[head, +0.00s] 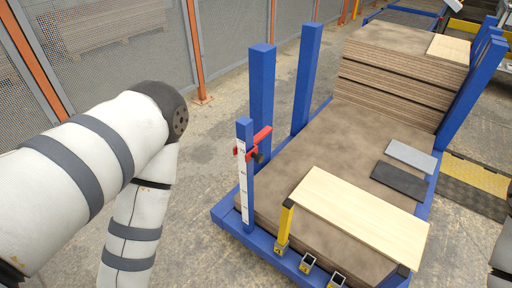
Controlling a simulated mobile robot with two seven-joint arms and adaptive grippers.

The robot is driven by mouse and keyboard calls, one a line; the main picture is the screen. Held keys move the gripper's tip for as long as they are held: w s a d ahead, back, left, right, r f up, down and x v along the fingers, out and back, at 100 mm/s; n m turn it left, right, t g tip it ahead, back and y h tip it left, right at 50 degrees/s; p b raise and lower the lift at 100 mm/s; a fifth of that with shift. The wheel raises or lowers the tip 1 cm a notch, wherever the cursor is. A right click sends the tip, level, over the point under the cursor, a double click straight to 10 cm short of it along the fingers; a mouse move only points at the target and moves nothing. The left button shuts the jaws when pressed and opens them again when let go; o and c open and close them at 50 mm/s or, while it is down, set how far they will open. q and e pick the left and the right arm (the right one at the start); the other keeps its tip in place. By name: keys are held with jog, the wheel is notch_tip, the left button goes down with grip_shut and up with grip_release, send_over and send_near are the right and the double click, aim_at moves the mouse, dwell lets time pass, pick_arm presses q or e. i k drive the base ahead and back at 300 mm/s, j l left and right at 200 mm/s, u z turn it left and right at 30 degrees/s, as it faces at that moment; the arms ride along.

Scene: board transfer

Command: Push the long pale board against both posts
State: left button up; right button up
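The long pale board (362,214) lies flat on the brown sheet stack (325,135) on the blue cart, near its front edge. A yellow post (285,226) with a dark top stands by the board's front left corner; I cannot tell whether they touch. A short dark post top (403,270) shows by the board's front right corner; contact there is unclear too. Taller blue posts stand along the cart's left side (262,95) and (307,80). My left arm reaches in from the left, but its gripper is not visible.
A grey plate (411,157) and a dark plate (399,181) lie behind the board. A blue scale post (245,180) with a red clamp (258,140) stands at the front left. A higher sheet stack (390,85) is at the back. Floor left of the cart is clear.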

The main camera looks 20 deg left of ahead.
aim_at(398, 235)
jog(key=l+z, duration=0.65)
jog(key=z, duration=0.2)
jog(key=l+z, duration=0.65)
jog(key=z, duration=0.2)
jog(key=i+l+z, duration=0.25)
jog(key=i+l, duration=0.25)
jog(key=i+l+z, duration=0.2)
jog(key=i+l, duration=0.2)
jog(key=i, duration=0.2)
jog(key=i+j+u, duration=0.2)
jog(key=u, duration=0.25)
jog(key=i+u, duration=0.85)
jog(key=i+l+u, duration=0.1)
jog(key=i+u, duration=0.2)
jog(key=u, duration=0.15)
jog(key=i+u, duration=0.2)
jog(key=u, duration=0.2)
jog(key=i+u, duration=0.2)
jog(key=u, duration=0.2)
jog(key=i+u, duration=0.15)
jog(key=u, duration=0.3)
jog(key=i+l+u, duration=0.15)
jog(key=u, duration=0.25)
jog(key=i+l+u, duration=0.2)
jog(key=u, duration=0.2)
jog(key=i+u, duration=0.2)
jog(key=u, duration=0.15)
jog(key=i+l+u, duration=0.1)
jog(key=u, duration=0.25)
jog(key=i, duration=0.1)
